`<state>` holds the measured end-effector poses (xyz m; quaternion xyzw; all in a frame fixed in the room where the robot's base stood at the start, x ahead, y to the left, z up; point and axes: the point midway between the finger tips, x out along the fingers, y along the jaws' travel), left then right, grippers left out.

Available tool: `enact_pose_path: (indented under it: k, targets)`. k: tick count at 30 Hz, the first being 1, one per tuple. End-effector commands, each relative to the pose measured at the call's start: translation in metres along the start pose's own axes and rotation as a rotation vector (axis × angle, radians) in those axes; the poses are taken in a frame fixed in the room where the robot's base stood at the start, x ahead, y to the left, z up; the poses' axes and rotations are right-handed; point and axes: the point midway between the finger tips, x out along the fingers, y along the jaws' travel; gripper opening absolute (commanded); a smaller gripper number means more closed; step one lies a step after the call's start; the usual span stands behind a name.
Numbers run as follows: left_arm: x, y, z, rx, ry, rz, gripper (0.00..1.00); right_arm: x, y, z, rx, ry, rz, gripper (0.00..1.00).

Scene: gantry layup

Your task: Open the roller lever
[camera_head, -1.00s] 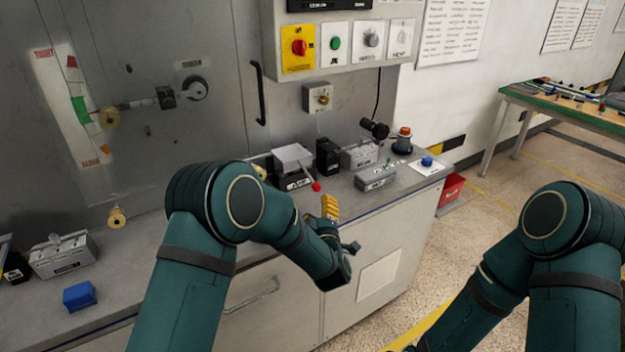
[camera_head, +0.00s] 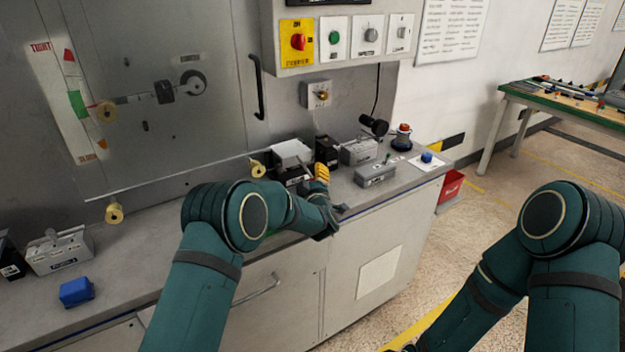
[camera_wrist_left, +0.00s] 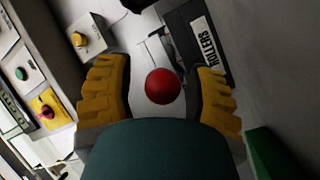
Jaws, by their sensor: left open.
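The red ball knob of the roller lever (camera_wrist_left: 164,86) shows in the left wrist view, between the two yellow fingers of my left gripper (camera_wrist_left: 160,92). The fingers are apart, with a gap visible on both sides of the knob. The dark block labelled ROLLERS (camera_wrist_left: 203,38) lies just beyond it. The gripper hides the red knob there. My right arm shows at the right, but its gripper is out of view.
The grey counter (camera_head: 143,230) carries a blue block (camera_head: 76,291), a grey labelled box (camera_head: 60,250) and a grey unit (camera_head: 375,174) right of my gripper. A control panel (camera_head: 340,40) hangs above. A red bin (camera_head: 451,186) stands on the floor.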

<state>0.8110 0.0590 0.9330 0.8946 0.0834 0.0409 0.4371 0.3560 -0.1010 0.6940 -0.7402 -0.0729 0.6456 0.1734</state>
Motion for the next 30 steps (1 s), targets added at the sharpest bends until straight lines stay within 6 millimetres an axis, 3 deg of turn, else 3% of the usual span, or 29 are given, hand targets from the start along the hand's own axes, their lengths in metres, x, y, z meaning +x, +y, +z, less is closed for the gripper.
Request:
enact_pose_path:
  k: [7,12,30]
  targets:
    - [0.000,0.000,0.000,0.000,0.000,0.000,0.56,0.000,0.000,0.000,0.000,0.000,0.000,0.76]
    - [0.000,0.000,0.000,0.000,0.000,0.000,0.00,0.000,0.000,0.000,0.000,0.000,0.000,0.76]
    - [-0.002,0.008,-0.004,-0.019,-0.029,-0.034,0.00,-0.011,-0.004,0.001,0.001,-0.004,0.000,0.76]
